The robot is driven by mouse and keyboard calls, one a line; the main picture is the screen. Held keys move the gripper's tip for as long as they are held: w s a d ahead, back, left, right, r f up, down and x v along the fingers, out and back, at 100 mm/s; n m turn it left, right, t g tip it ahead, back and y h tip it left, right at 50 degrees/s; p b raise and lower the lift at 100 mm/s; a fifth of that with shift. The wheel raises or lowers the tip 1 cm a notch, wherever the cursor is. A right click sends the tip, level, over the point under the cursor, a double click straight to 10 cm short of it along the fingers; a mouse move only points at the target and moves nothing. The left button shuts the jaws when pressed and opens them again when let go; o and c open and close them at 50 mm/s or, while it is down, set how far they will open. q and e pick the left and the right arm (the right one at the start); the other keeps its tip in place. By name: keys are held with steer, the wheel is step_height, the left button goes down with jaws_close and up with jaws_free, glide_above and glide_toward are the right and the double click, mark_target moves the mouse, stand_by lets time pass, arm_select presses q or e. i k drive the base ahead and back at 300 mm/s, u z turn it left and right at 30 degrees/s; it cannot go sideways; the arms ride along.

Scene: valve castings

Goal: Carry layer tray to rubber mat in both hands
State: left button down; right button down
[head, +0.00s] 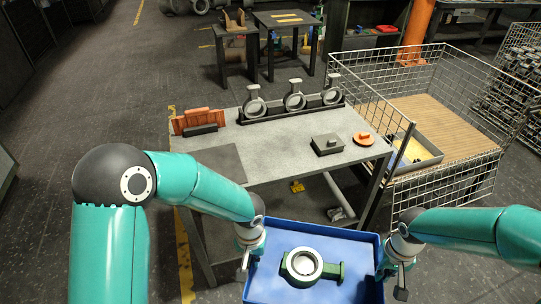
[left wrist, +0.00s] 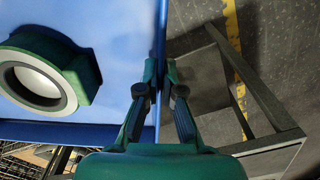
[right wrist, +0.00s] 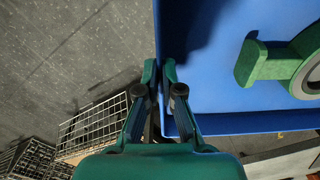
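The blue layer tray (head: 312,229) is in front of the table's near edge in the head view, with a green valve casting (head: 328,270) with a pale ring lying in it. My left gripper (head: 243,270) is shut on the tray's left wall; the left wrist view shows the fingers (left wrist: 160,76) on either side of the wall. My right gripper (head: 391,276) is shut on the right wall, its fingers (right wrist: 159,74) also astride it in the right wrist view. The dark rubber mat (head: 218,166) lies bare on the table's front left, ahead and left of the tray.
The grey table (head: 270,150) carries reddish-brown blocks (head: 197,119), a rack of several ring castings (head: 294,103), a dark box (head: 327,145) and an orange-topped part (head: 363,139). A wire cage (head: 450,165) stands close on the right.

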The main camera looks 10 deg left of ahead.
mark_target(221, 161)
steer(key=z, duration=0.4)
steer(key=i, duration=0.4)
steer(key=u, duration=1.35)
